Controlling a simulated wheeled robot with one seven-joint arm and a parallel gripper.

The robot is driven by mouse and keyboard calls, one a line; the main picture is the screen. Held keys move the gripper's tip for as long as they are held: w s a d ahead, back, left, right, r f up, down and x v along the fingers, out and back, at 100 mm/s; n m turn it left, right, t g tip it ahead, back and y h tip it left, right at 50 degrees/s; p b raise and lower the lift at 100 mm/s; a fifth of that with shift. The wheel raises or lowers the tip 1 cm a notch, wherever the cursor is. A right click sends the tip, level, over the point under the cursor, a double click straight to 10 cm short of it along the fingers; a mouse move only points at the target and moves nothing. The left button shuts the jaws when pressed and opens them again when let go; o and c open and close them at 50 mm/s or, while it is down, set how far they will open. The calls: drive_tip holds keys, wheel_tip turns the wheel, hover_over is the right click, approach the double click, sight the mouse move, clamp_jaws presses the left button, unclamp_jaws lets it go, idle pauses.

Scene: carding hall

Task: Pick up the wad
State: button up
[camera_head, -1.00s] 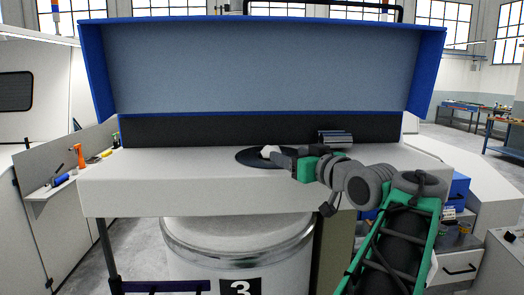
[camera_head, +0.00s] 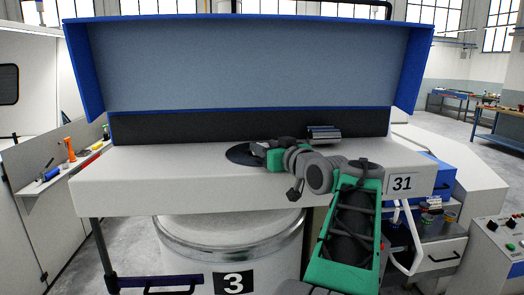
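My gripper (camera_head: 259,149) is low over the dark round disc (camera_head: 238,154) in the white table top (camera_head: 140,163). My wrist and the gripper's own body cover its fingers, so I cannot see whether they are open or shut. The wad, a small white lump in the earlier head view, does not show clearly now. It is hidden at or behind the gripper, and I cannot tell whether the fingers hold it.
A grey metal roller (camera_head: 324,132) lies on the table near the back, right of my gripper. A blue-framed hood (camera_head: 250,65) rises behind. A large drum (camera_head: 232,245) marked 3 stands below. The left table top is clear.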

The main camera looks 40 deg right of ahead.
drive_tip(key=c, duration=0.9)
drive_tip(key=shift+o, duration=0.2)
drive_tip(key=shift+r, duration=0.1)
